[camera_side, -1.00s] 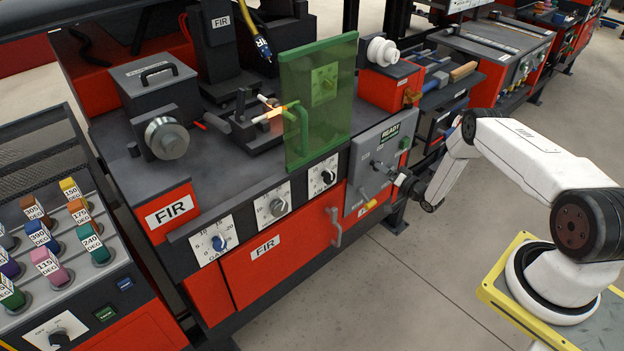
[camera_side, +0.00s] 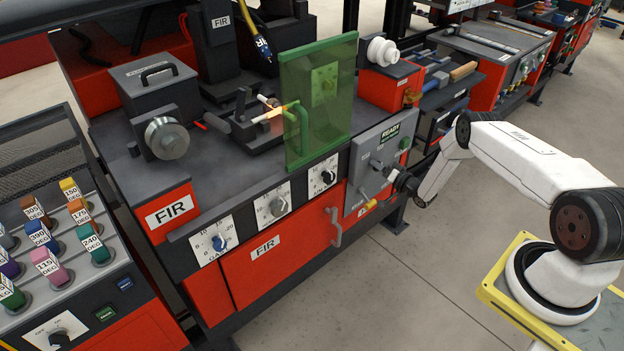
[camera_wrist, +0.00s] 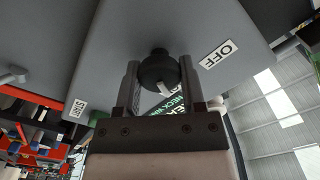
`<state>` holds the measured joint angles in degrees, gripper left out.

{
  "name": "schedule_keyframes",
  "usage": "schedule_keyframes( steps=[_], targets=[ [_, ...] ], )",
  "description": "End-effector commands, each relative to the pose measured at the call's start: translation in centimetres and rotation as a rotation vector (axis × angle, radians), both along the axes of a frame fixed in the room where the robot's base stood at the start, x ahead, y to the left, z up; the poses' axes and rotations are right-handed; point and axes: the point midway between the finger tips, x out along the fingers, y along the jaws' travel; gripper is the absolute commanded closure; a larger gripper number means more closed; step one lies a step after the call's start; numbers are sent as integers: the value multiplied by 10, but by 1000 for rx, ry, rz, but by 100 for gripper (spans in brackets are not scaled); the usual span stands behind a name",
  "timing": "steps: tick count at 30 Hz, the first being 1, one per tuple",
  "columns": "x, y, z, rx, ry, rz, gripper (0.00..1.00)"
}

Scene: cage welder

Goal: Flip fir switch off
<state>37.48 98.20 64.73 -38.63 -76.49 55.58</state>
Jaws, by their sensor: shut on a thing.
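The fir switch (camera_wrist: 158,70) is a dark round-ended knob on a grey panel. In the wrist view it sits between the two fingers of my gripper (camera_wrist: 160,84), which is shut on it. An OFF label (camera_wrist: 218,54) lies to the right of the knob. In the side view my gripper (camera_side: 394,176) is at the right part of the grey control panel (camera_side: 357,188) on the red FIR welder. The switch is mostly hidden by my gripper there, and I cannot tell its exact position.
A green see-through shield (camera_side: 318,130) stands left of the panel, with a glowing work piece beside it.

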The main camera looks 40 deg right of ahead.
Motion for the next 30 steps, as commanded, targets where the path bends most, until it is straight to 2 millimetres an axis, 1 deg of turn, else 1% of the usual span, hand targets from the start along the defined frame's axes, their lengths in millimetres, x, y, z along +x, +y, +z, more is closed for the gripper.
schedule_keyframes(
  steps=[8, 14, 20, 30],
  targets=[
    [0, 0, 0, -22, -1, 1, 100],
    [0, 0, 0, -92, -1, 3, 100],
    [0, 0, 1, -220, -1, 3, 100],
    [0, 1, 1, -528, -1, 2, 100]
  ],
)
